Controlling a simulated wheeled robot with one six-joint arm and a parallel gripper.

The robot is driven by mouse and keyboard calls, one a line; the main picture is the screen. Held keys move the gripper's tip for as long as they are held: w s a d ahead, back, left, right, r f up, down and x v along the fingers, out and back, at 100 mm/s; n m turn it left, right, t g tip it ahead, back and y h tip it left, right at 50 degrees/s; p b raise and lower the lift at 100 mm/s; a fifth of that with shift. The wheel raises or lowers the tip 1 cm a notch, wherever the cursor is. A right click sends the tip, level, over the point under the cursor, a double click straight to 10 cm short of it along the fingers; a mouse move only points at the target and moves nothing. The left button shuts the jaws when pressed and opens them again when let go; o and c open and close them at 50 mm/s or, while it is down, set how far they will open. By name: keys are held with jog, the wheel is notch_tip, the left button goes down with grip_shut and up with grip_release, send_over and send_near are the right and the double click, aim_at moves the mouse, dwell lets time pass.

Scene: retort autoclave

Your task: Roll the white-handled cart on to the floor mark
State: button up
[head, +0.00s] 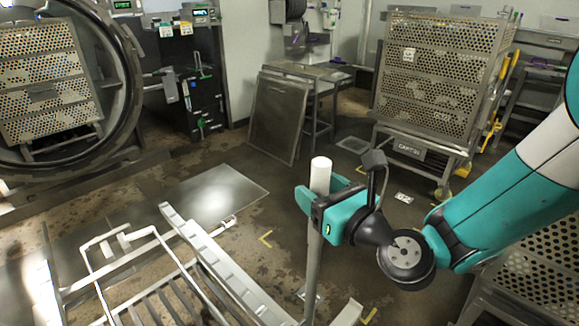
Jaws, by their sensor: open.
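The white-handled cart fills the lower left foreground, with a pale metal rail (215,262) and several bars. A grey post rises at its right side and ends in a white handle (320,172). My teal gripper (322,195) is at the post, just below the white top. Its fingers are apart, and the post appears to stand between them; contact cannot be told. Which floor mark is meant cannot be told.
A perforated basket (440,75) stands on a labelled cart (408,150) at the back right. A round autoclave opening (128,80) with another basket is at the left. A flat panel (278,118) leans on a table. Another perforated basket (540,275) is at the lower right.

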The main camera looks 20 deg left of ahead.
jog(key=shift+x, duration=0.95)
